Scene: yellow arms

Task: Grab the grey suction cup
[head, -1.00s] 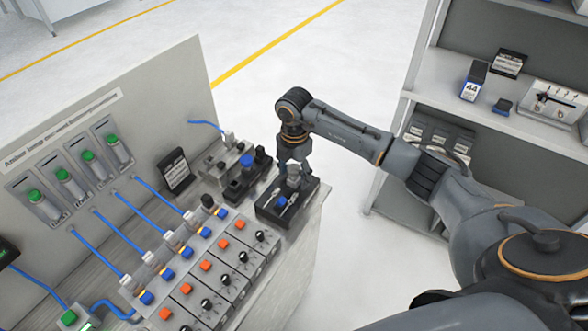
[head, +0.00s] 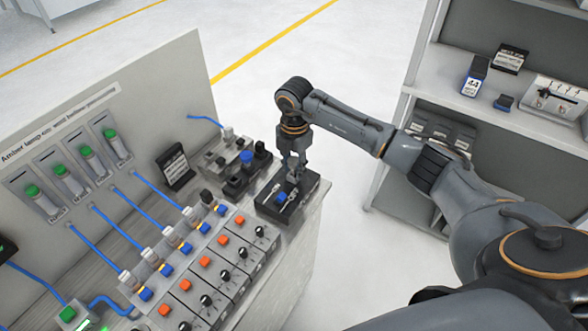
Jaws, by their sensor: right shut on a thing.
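My right gripper (head: 294,172) points down over a small black tray (head: 266,208) at the right end of the bench. It is shut on the grey suction cup, which sat upright at the back of this tray; the fingers now largely hide it. A blue-topped piece (head: 281,197) lies in the tray just left of the fingers. My left gripper is not in view.
Left of the tray stand dark holders, one with a blue cup (head: 246,157). A panel of orange buttons and black knobs (head: 215,262) fills the bench front, with blue hoses behind. A shelf (head: 460,100) stands at right, beyond bare floor.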

